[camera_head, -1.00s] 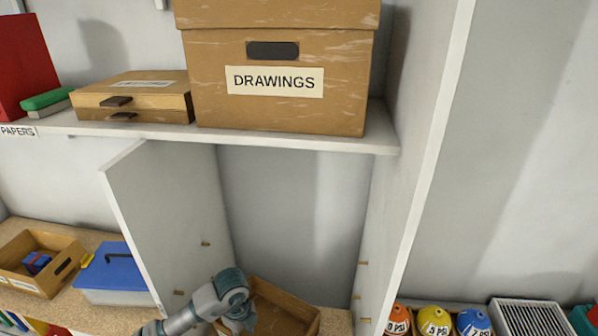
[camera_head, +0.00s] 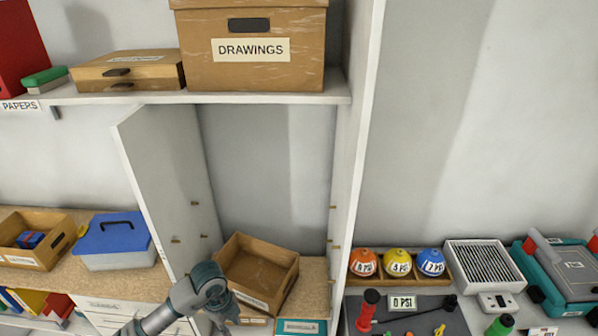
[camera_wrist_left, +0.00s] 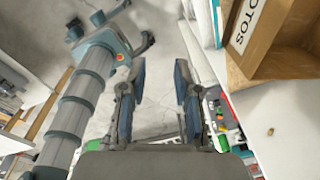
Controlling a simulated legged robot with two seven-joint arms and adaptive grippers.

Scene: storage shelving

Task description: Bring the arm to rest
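My left arm (camera_head: 205,283) comes in from the bottom left in the head view, bent in front of the shelving. Its hand is at the lower left of an open wooden box (camera_head: 236,246), outside it. In the left wrist view my left gripper (camera_wrist_left: 160,70) has its two fingers apart with nothing between them, above the grey floor. The wooden box with its PHOTOS label (camera_wrist_left: 242,28) shows at the upper right of that view, apart from the fingers. My right gripper is in neither view.
White upright panels (camera_head: 358,180) stand either side of the box's bay. A shelf (camera_head: 220,97) above carries the DRAWINGS box (camera_head: 252,70). A blue-lidded case (camera_head: 112,235) is to the left. Coloured balls (camera_head: 397,262) and tools are to the right. Floor is clear beneath the gripper.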

